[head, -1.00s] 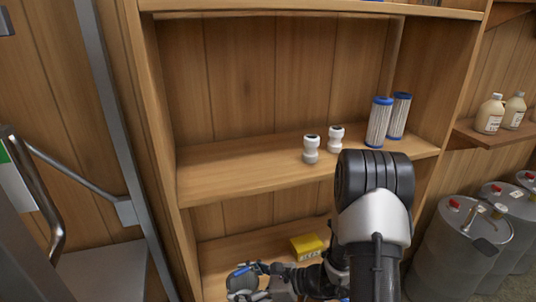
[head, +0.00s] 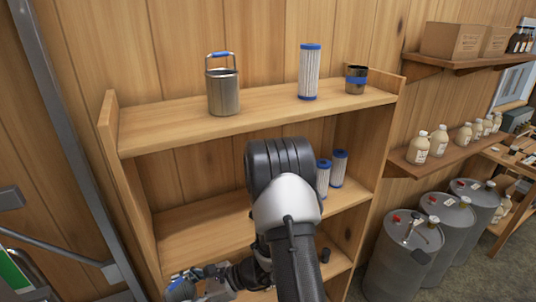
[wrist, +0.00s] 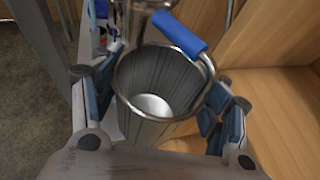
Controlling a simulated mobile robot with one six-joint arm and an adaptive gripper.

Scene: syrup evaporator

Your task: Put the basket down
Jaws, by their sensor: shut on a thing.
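The basket (wrist: 150,105) is an open metal container with a round rim and a raised bail handle with a blue grip (wrist: 179,35). In the wrist view I look down into it, and it stands between my fingers. My gripper (wrist: 158,112) is shut on it, with one finger at each side of its wall. In the head view my gripper (head: 200,284) is at the bottom left, low at the shelf unit and partly cut off by the frame. The basket's underside is hidden, so I cannot tell whether it touches a shelf.
A wooden shelf unit (head: 200,225) stands ahead. Its top shelf (head: 165,135) holds a metal pail (head: 222,92), a pleated filter (head: 310,72) and a dark cup (head: 356,79). Two filters (head: 338,168) stand on the middle shelf. Grey drums (head: 400,255) stand to the right.

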